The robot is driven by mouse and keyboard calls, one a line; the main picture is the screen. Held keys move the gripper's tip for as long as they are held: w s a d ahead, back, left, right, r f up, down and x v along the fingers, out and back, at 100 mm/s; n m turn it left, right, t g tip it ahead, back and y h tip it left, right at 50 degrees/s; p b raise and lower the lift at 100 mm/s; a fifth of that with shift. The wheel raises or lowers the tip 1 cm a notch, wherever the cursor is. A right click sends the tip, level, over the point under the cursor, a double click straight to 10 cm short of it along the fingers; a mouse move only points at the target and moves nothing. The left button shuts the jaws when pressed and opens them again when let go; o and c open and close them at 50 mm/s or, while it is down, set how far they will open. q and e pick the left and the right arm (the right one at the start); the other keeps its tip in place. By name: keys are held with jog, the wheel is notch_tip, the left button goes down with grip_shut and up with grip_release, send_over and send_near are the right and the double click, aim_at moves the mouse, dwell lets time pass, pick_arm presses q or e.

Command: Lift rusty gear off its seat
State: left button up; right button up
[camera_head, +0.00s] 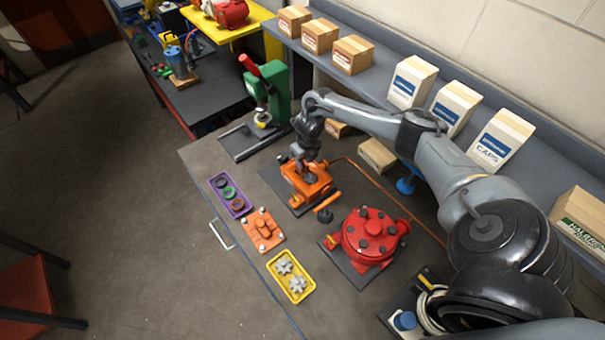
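My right arm reaches in from the right, and my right gripper (310,178) points down over the orange housing (304,194) on its dark mat. The fingertips are small and dark against the housing, so I cannot tell whether they are open or shut. I cannot make out a rusty gear there; the inside of the housing is largely hidden by the gripper. A yellow tray (273,267) nearer the front edge holds grey gears (297,284). My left gripper is not in view.
A red round housing (370,234) stands right of the orange one. A purple tray (217,191) with rings and an orange plate (263,230) lie toward the front edge. A green press (276,88) stands behind left. Boxes (353,55) line the shelf.

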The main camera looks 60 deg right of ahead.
aim_at(303, 170)
jog(key=f, duration=0.1)
jog(key=f+b, duration=0.2)
jog(key=shift+w+f, duration=0.3)
jog(key=shift+c, duration=0.2)
grip_shut()
